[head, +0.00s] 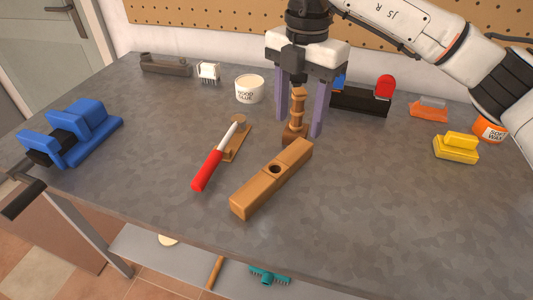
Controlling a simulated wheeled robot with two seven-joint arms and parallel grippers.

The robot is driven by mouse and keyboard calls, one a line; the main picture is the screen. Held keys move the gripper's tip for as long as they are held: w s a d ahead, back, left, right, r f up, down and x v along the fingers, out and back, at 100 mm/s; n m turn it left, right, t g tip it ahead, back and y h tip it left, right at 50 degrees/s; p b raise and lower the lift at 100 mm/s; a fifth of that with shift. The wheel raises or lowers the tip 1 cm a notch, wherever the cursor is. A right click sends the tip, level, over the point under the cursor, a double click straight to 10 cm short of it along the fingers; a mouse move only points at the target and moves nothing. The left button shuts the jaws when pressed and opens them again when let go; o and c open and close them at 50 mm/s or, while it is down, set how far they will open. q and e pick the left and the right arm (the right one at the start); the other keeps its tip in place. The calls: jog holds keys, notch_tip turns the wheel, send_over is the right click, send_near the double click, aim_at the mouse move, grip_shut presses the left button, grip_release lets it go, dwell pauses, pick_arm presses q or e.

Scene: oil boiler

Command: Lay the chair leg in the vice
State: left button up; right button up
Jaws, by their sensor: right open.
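The chair leg (296,117) is a turned brown wooden piece on the bench, just behind a long wooden block. It looks upright, but I cannot be sure from this angle. My right gripper (299,117) points down from above with its two purple-grey fingers apart, one on each side of the leg. I see a gap between the leg and each finger; the upper end is partly under the gripper body. The blue vice (88,122) with a dark gap between its jaws (52,146) sits at the bench's left edge, empty. My left gripper is out of view.
A glue tub (249,91), brush (208,73), black rack (360,101), yellow block (455,152) and orange tin (489,130) stand around.

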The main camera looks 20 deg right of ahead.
aim_at(296, 149)
jog(key=f, duration=0.1)
jog(key=s+f, duration=0.1)
jog(key=f, duration=0.1)
jog(key=shift+f, duration=0.25)
jog(key=f, duration=0.1)
jog(key=f+p, duration=0.1)
jog(key=f, duration=0.1)
jog(key=w+f, duration=0.1)
jog(key=f, duration=0.1)
jog(key=shift+d+f, duration=0.1)
jog(key=shift+f, duration=0.4)
jog(key=c, duration=1.1)
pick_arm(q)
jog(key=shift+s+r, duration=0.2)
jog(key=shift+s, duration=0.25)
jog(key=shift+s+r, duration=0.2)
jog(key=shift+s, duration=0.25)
pick_arm(e)
jog(key=shift+r, duration=0.1)
grip_shut()
